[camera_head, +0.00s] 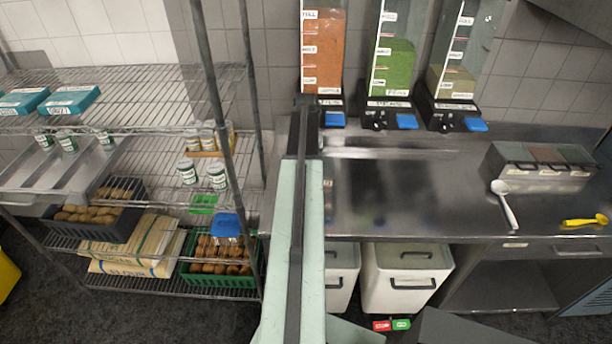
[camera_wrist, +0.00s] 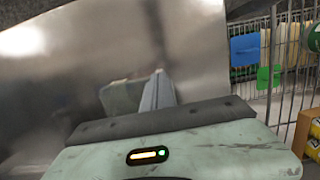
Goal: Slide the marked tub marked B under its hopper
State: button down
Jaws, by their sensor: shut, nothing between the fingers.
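Three clear hoppers stand against the back wall: one with orange-red fill (camera_head: 323,55), one with green fill (camera_head: 392,68) and one with tan fill (camera_head: 452,82). Each has a dark base with a blue tab. I see no tub with a readable B; my arm hides part of the counter left of the hoppers. My gripper (camera_head: 306,104) is at the far end of my arm, beside the left hopper's base. In the wrist view my gripper (camera_wrist: 158,80) is shut and empty, in front of a shiny steel surface (camera_wrist: 110,45).
The steel counter (camera_head: 400,190) is mostly bare. A compartmented box (camera_head: 540,168), a white scoop (camera_head: 505,204) and a yellow spoon (camera_head: 585,221) lie at its right. White bins (camera_head: 405,277) stand below. A loaded wire rack (camera_head: 150,85) is at the left.

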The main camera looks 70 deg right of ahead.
jog(key=shift+d+f, duration=0.1)
jog(key=shift+d, duration=0.05)
notch_tip(320, 180, up, 9)
jog(key=w+d+p, duration=0.1)
jog(key=p, duration=0.8)
jog(key=shift+d, duration=0.25)
